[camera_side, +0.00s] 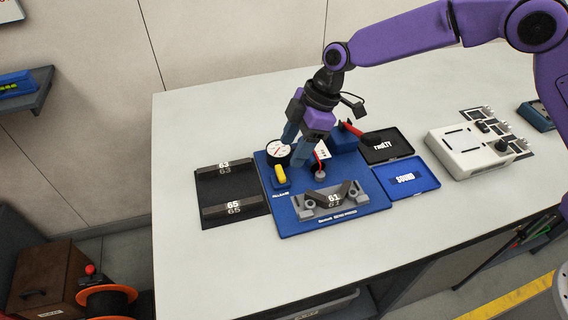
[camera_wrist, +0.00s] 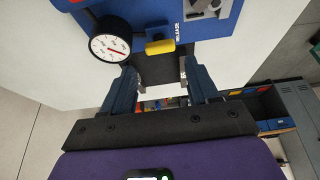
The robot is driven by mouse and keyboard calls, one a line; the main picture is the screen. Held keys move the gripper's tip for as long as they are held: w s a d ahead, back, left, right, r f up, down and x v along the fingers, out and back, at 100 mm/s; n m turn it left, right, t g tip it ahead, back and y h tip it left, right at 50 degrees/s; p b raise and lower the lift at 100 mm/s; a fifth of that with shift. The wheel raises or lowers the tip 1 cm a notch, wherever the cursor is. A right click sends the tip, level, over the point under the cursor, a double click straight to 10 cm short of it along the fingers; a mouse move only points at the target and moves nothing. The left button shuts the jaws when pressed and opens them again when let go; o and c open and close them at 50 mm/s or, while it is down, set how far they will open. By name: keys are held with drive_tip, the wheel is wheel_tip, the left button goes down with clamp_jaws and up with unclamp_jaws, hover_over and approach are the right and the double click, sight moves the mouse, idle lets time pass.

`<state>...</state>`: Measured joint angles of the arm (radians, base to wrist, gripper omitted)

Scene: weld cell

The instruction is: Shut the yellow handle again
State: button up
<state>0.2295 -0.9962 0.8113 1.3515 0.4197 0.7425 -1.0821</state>
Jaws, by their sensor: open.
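The yellow handle (camera_side: 281,174) sits at the left side of the blue fixture plate (camera_side: 290,222), just in front of the round dial gauge (camera_side: 278,149). In the wrist view the yellow handle (camera_wrist: 161,47) lies beside the printed word RELEASE, ahead of the fingertips. My gripper (camera_side: 294,152) is above the plate, behind and right of the handle in the side view. In the wrist view my gripper (camera_wrist: 156,74) has its two blue fingers apart, with nothing held between them. The fingers look clear of the handle. The gauge (camera_wrist: 110,46) is close to the left finger.
A grey bracket marked 61 (camera_side: 331,199) sits on the plate's front. A red lever (camera_side: 352,130) and blue block stand behind right. A dark tray (camera_side: 212,191) lies left; black (camera_side: 386,147) and blue (camera_side: 407,187) trays lie right. The front table area is clear.

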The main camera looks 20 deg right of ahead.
sight(281, 171)
drive_tip(key=shift+x, duration=3.15)
drive_tip(key=c, duration=0.8)
